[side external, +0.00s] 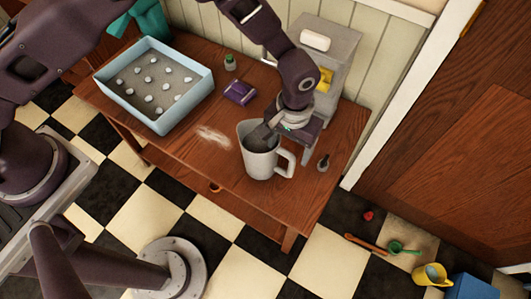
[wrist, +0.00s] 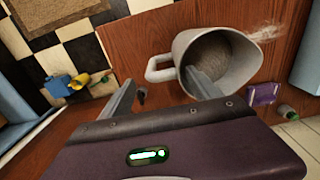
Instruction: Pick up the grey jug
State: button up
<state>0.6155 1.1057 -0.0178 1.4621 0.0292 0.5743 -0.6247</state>
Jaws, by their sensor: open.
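The grey jug (side external: 262,160) stands upright near the front edge of the wooden table, its handle (side external: 286,160) towards the right. In the wrist view the jug (wrist: 222,62) shows its open mouth and a speckled greyish inside, with the handle (wrist: 159,68) on the left. My gripper (side external: 281,146) is low over the jug on its handle side, jaws apart. In the wrist view my gripper (wrist: 162,76) has one finger reaching over the jug's mouth and the other outside, left of the handle. I cannot tell whether either finger touches the jug.
A pale blue tray (side external: 186,112) with several white lumps sits at the table's left. A purple packet (side external: 240,92) and a green bottle (side external: 230,62) lie behind the jug. A small dark bottle (side external: 323,163) stands right.

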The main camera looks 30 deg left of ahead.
jog(key=shift+f, duration=0.75)
jog(key=shift+c, duration=0.4)
grip_shut()
jog(key=shift+r, duration=0.1)
notch_tip(320, 180, up, 10)
dwell(0.6)
